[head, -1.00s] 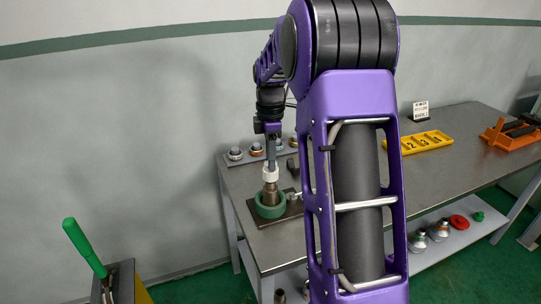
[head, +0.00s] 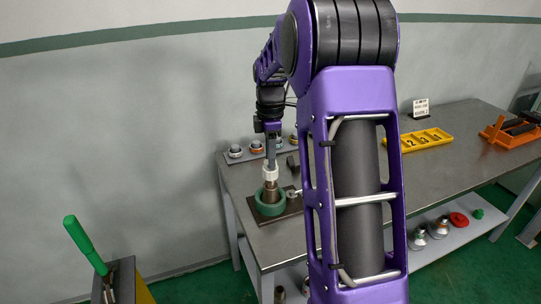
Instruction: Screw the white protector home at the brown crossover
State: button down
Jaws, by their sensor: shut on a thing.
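The white protector (head: 270,173) sits upright on top of the brown crossover (head: 271,193), touching it as far as I can tell. The crossover stands upright in a green round vise (head: 270,208) on a dark base plate at the table's left end. My gripper (head: 271,164) points down from above and is shut on the white protector. The fingertips are small in this view, and the thread between protector and crossover cannot be made out.
A rack with several fittings (head: 256,148) lies behind the vise. A yellow numbered tray (head: 426,140), a small sign (head: 421,108) and an orange vise (head: 512,132) are at the right. A green-handled lever (head: 85,245) stands at lower left. My arm hides the table's middle.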

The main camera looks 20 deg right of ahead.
jog(key=shift+f+b, duration=0.45)
jog(key=shift+f, duration=1)
dwell(0.9)
jog(key=c, duration=0.5)
grip_release()
jog(key=shift+c, duration=0.2)
